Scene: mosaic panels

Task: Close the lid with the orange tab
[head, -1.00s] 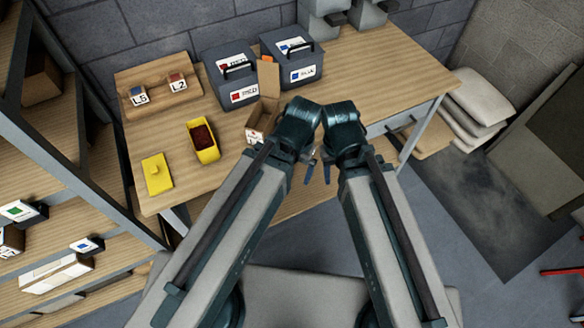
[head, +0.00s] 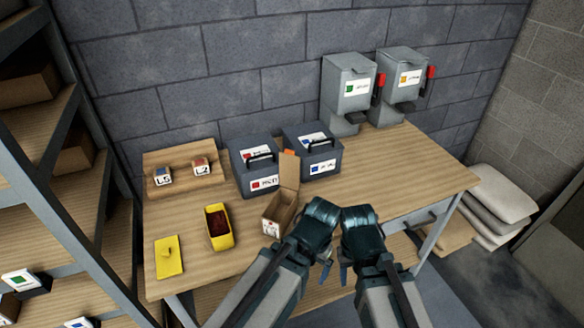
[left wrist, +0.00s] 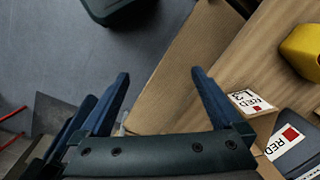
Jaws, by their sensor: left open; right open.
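A small cardboard box (head: 277,216) stands on the workbench, with a label on its front. Its lid (head: 290,174) stands up open at the back, and the orange tab (head: 289,152) is at the lid's top edge. My left gripper (head: 324,274) points down just right of the box, apart from it; its fingers are spread and empty in the left wrist view (left wrist: 162,85). That view also shows part of the box (left wrist: 262,122) at the right. My right gripper (head: 345,275) is beside the left one, open, farther right from the box; its fingers are partly hidden.
Two grey bins (head: 254,170) with handles stand behind the box. A yellow container (head: 218,227) with dark red contents and a yellow lid (head: 169,256) lie left. Two dispensers (head: 348,88) stand at the back. The bench (head: 420,178) is clear at right.

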